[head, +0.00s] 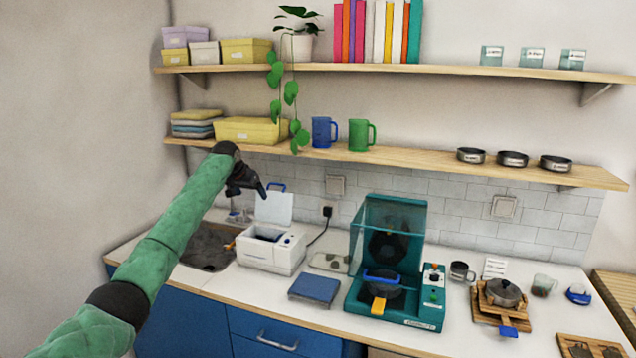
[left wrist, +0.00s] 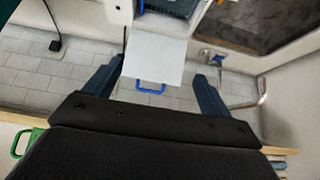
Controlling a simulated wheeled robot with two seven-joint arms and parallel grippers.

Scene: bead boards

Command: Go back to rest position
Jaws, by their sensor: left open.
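My left gripper (head: 250,191) is at the end of my green arm, raised in front of the tiled wall and just below the lower shelf. It is above and a little left of the white box-shaped appliance (head: 272,250), whose white lid (head: 274,208) with a blue handle stands up open. In the left wrist view my two dark fingers (left wrist: 157,88) are spread apart. The lid (left wrist: 155,62) and its blue handle (left wrist: 150,91) appear between them, beyond the fingers; I see no grip on them. My right gripper is not in view.
The lower shelf (head: 420,158) with a blue mug (head: 323,132) and a green mug (head: 361,135) is close above the gripper. A sink (head: 208,248) is below it. A teal machine (head: 392,265) stands on the counter to the right. The air left of the arm is clear.

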